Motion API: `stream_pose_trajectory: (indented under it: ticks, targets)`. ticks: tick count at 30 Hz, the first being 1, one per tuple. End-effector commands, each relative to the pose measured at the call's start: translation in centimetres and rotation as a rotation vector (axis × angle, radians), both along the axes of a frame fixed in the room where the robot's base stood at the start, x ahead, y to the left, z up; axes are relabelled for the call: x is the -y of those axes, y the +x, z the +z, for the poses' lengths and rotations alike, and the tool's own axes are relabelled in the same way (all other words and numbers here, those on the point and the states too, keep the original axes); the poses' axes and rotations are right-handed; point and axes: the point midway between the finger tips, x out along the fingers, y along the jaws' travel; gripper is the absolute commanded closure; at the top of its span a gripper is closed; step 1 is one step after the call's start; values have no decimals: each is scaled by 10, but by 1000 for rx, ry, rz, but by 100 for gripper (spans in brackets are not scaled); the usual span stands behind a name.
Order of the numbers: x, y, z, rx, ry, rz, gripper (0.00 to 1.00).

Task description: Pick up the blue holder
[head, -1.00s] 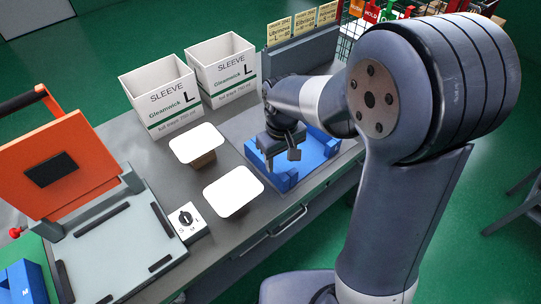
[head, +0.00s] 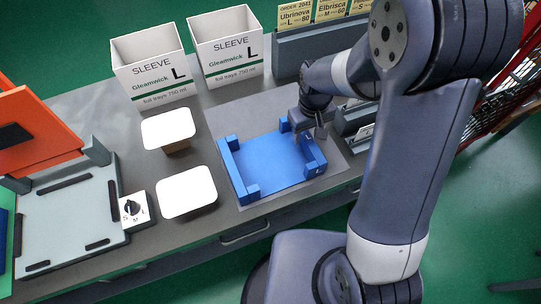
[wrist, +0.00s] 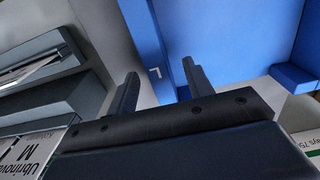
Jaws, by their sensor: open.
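The blue holder (head: 265,165) is a shallow tray with raised end walls and corner blocks, lying flat on the grey worktop and empty. My gripper (head: 311,136) is open over its right-hand end wall, pointing down. In the wrist view my gripper's two fingers (wrist: 160,72) stand apart, with the holder's end wall (wrist: 145,40) running between or just beyond their tips. The holder's floor is to the right there. I cannot tell how far down the fingers reach beside the wall or whether they touch it.
Two white-lidded foil trays (head: 168,129) (head: 187,192) stand left of the holder. Two sleeve boxes (head: 150,68) (head: 226,50) stand behind. A grey card rack (head: 300,55) is at the back right, and small grey bins (head: 352,118) sit close right of my gripper.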

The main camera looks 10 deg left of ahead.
Motion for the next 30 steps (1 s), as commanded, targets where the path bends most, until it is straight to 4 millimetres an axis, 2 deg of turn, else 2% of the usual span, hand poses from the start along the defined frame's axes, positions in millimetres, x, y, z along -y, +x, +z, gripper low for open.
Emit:
stream_pose_trajectory:
  ticks: [9,19,30]
  targets:
    - [2,2,-36,-3,-2,0,51]
    - [2,2,-41,0,0,0,51]
    - [2,2,-41,0,0,-1,81]
